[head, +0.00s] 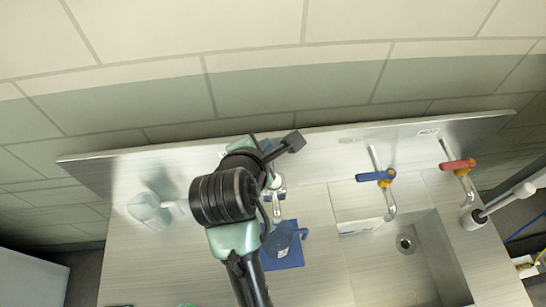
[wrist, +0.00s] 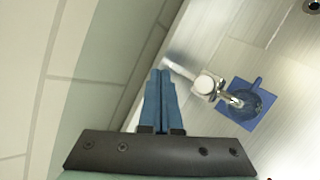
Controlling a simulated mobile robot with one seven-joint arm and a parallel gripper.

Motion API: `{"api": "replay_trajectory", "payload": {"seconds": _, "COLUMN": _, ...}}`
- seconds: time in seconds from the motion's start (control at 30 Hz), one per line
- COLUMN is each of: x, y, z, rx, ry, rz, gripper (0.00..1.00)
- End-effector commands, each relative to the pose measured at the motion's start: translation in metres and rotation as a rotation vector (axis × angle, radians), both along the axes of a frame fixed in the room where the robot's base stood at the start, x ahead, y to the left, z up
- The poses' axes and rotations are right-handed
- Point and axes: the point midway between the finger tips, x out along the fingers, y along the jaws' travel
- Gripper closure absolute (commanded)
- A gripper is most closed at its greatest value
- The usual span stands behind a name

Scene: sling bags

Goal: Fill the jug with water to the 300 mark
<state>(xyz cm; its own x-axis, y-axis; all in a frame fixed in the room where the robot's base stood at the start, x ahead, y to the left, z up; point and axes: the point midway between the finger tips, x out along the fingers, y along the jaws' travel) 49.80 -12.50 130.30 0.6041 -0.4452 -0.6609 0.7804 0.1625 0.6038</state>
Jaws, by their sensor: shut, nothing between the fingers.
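The jug (head: 281,240) is a see-through blue vessel with a handle on its right, standing on a blue mat (head: 292,261) on the metal counter. It also shows in the wrist view (wrist: 250,103), under the spout of a metal tap (wrist: 207,84) with a pale round top. In the head view this tap (head: 278,205) is partly hidden behind my arm. The jug's marks and any water level are too small to read. My gripper (wrist: 161,73) has its blue fingers together and empty, left of the tap in the wrist view, near the counter's back edge.
A sink basin (head: 428,258) with a drain is on the right. A blue-handled tap (head: 376,176) and a red-handled tap (head: 458,165) stand along the back. A pale clear vessel (head: 150,209) is at the left. A wall rises behind the counter.

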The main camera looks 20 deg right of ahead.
Motion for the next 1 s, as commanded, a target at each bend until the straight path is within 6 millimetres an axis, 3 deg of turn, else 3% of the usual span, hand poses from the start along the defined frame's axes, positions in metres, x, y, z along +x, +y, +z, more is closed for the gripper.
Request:
{"api": "replay_trajectory", "payload": {"seconds": 0.17, "x": -0.013, "y": -0.006, "z": -0.006, "rx": -0.056, "ry": 0.107, "rz": 0.032, "gripper": 1.0}}
{"api": "replay_trajectory", "payload": {"seconds": 0.63, "x": -0.013, "y": -0.006, "z": -0.012, "rx": -0.056, "ry": 0.107, "rz": 0.032, "gripper": 1.0}}
{"api": "replay_trajectory", "payload": {"seconds": 1.0, "x": -0.013, "y": -0.007, "z": -0.048, "rx": -0.055, "ry": 0.105, "rz": 0.031, "gripper": 1.0}}
